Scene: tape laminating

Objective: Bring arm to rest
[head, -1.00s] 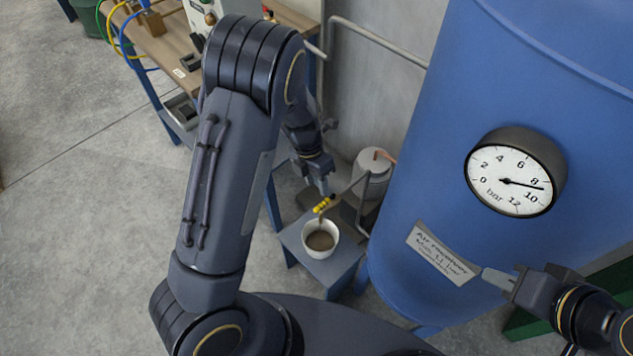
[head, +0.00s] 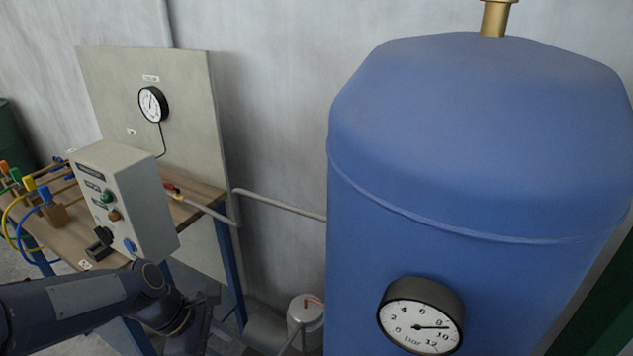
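My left arm comes in at the lower left. Its dark gripper (head: 203,322) is low in the picture, in front of the bench's blue leg and below the grey control box (head: 143,203). It is small, dark and partly cut off, so I cannot tell whether its fingers are open or shut. I see nothing held in it. My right arm and gripper are out of view.
A large blue air tank (head: 470,140) with a dial gauge (head: 421,316) fills the right side. A wooden bench (head: 75,240) with coloured valves and hoses stands at the left. A pipe (head: 280,206) runs from bench to tank. A small grey canister (head: 306,312) stands low between them.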

